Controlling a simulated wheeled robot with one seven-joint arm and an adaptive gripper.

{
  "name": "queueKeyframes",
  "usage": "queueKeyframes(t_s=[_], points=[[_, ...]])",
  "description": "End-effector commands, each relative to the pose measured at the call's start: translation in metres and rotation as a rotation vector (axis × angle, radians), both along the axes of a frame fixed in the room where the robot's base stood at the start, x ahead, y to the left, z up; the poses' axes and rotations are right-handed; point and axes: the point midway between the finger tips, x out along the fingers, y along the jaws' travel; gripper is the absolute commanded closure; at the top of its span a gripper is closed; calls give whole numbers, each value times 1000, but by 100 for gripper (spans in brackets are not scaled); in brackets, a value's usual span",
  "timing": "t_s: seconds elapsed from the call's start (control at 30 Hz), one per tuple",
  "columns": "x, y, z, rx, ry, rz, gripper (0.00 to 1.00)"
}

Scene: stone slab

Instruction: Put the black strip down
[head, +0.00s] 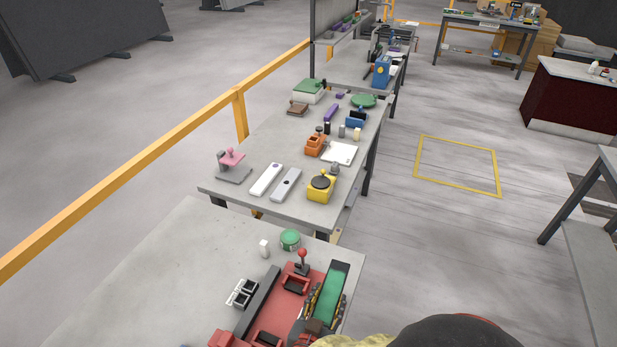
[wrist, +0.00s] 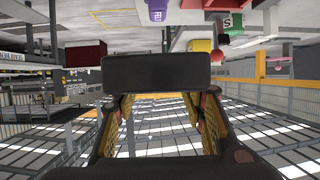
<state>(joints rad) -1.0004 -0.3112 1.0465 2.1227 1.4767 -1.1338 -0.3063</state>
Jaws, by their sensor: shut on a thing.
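The black strip (wrist: 155,73) is a plain dark bar with rounded corners. It lies crosswise at the tips of my gripper (wrist: 160,103) in the wrist view. My gripper is shut on it, with a finger on each side. In the head view my gripper is low at the front, over the right side of the near table (head: 150,265). I cannot tell whether that dark end is the held strip. Whether the strip touches anything below is hidden.
Left of my gripper are a red tray (head: 283,308), a dark grey bar (head: 258,300), a black-and-white holder (head: 242,293) and a red-knobbed lever (head: 302,256). A green round tin (head: 290,239) and white bottle (head: 264,248) stand beyond. The near table's left part is bare.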

Motion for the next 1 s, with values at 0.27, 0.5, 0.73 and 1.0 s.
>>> queueKeyframes(t_s=[0.27, 0.5, 0.73, 1.0], points=[[57, -26, -12, -2, 1, 59, 99], [95, -52, -32, -2, 3, 128, 99], [122, -82, -59, -1, 4, 199, 99], [136, -118, -98, 0, 3, 283, 99]])
